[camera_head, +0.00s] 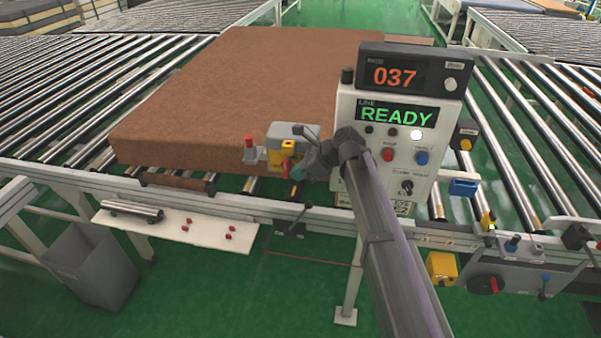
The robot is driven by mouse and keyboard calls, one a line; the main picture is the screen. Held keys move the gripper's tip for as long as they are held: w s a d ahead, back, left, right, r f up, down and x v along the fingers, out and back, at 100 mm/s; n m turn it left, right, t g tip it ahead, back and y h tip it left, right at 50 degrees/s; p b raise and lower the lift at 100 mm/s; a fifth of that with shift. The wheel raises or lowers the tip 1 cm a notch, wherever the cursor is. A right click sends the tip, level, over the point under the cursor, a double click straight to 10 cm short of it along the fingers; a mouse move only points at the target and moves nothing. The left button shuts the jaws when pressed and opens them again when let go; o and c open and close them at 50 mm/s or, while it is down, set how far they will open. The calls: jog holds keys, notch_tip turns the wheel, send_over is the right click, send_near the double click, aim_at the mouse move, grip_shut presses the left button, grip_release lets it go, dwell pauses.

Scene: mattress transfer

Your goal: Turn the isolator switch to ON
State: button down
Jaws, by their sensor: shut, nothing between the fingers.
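A grey box with a yellow face and a red handle (287,148) stands at the conveyor's near edge, in front of the brown mattress; it looks like the isolator switch. The handle's exact angle and any ON or OFF marking are too small to read. My gripper (298,171) is shut and empty, close to the right side of the yellow face and the red handle. I cannot tell whether it touches them. My dark wrist hides the space just right of the box.
The brown mattress (230,85) lies on the rollers behind. A control box (377,185) showing "037" and "READY" stands close right of my wrist. A grey panel (520,272) with a red-centred knob (485,284) is lower right. A white shelf (180,228) and bin (95,268) are lower left.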

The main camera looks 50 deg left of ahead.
jog(key=p+v, duration=0.7)
jog(key=v, duration=0.3)
jog(key=shift+d+r, duration=0.25)
jog(key=shift+w, duration=0.2)
